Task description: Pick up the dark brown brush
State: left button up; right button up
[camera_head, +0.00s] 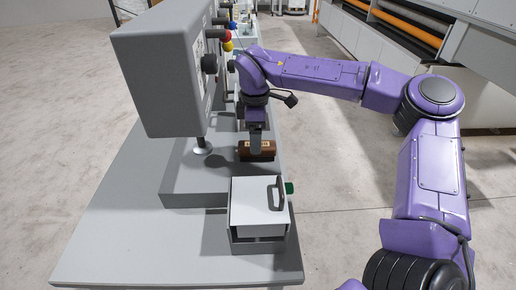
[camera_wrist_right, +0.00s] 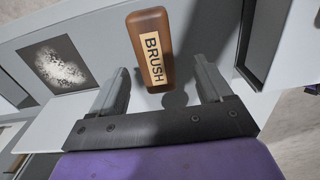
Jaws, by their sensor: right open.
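The dark brown brush (camera_head: 268,153) lies on the grey raised surface, behind the white box. In the right wrist view the brush (camera_wrist_right: 150,22) shows a pale label reading "BRUSH". My right gripper (camera_head: 256,146) reaches down over it. In the right wrist view my right gripper (camera_wrist_right: 162,70) is open, with one finger on each side of the picture of the brush. The brush appears beyond the fingertips, and I see no contact. The gripper hides the middle of the brush in the head view. My left gripper is not in view.
A grey control box (camera_head: 160,75) on a post stands left of the brush. A white box (camera_head: 253,210) with a dark handle stands in front. The grey table (camera_head: 120,235) is bare at left. A dark speckled picture (camera_wrist_right: 62,65) shows in the wrist view.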

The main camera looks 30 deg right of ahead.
jog(key=f, duration=0.3)
jog(key=f+p, duration=0.1)
jog(key=shift+w+d+f, duration=0.1)
jog(key=shift+d+f, duration=0.05)
jog(key=shift+d, duration=0.2)
jog(key=c, duration=1.1)
notch_tip(320, 180, up, 10)
jog(key=shift+a+f+b, duration=0.1)
jog(key=shift+f+b, duration=0.15)
jog(key=shift+b, duration=0.9)
jog(key=shift+r, duration=0.3)
